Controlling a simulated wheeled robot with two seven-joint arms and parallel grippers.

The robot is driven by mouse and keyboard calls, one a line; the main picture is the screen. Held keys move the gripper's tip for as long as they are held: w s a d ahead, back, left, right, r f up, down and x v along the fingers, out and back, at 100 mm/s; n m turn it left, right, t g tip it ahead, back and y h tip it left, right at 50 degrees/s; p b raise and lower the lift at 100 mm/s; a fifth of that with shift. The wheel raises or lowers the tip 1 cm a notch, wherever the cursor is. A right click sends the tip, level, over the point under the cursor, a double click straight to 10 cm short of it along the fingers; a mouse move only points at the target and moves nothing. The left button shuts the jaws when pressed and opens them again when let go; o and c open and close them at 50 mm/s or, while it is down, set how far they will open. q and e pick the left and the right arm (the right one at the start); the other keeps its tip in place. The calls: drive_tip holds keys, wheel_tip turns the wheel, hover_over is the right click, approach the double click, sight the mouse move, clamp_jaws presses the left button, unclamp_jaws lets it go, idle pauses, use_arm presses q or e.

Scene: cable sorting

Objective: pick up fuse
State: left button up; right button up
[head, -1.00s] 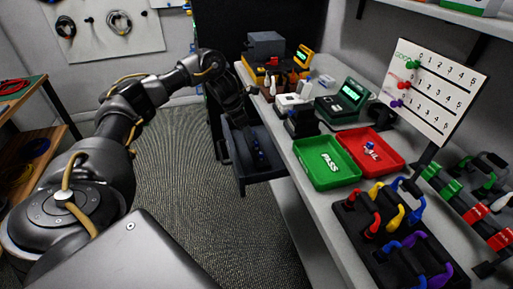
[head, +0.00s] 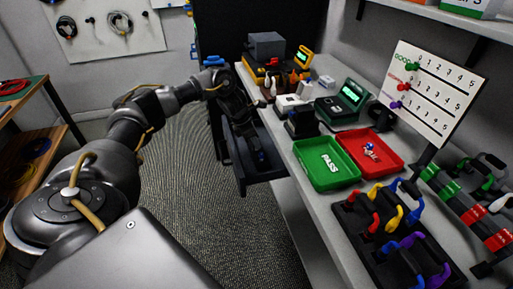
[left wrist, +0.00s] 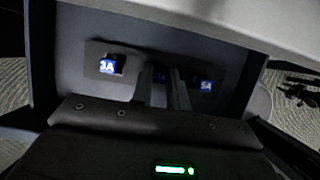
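The open grey drawer (head: 270,171) juts out below the bench and holds small fuses. In the left wrist view, a fuse with a blue 3A label (left wrist: 107,66) is at left and one marked 5A (left wrist: 206,86) at right. A middle fuse (left wrist: 160,76) shows a partly covered blue label between my fingers. My left gripper (head: 256,147) reaches down into the drawer; in the wrist view its two fingers (left wrist: 163,88) stand close together at the middle fuse. I cannot tell whether they touch it. My right gripper is not in view.
On the bench stand a green PASS tray (head: 327,178), a red tray (head: 390,160), a tester with a green screen (head: 346,101) and a black rack of coloured cables (head: 375,225). A whiteboard (head: 434,90) stands behind. The floor left of the drawer is clear.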

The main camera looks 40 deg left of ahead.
use_arm(q)
clamp_jaws()
drive_tip(key=shift+r, duration=0.1)
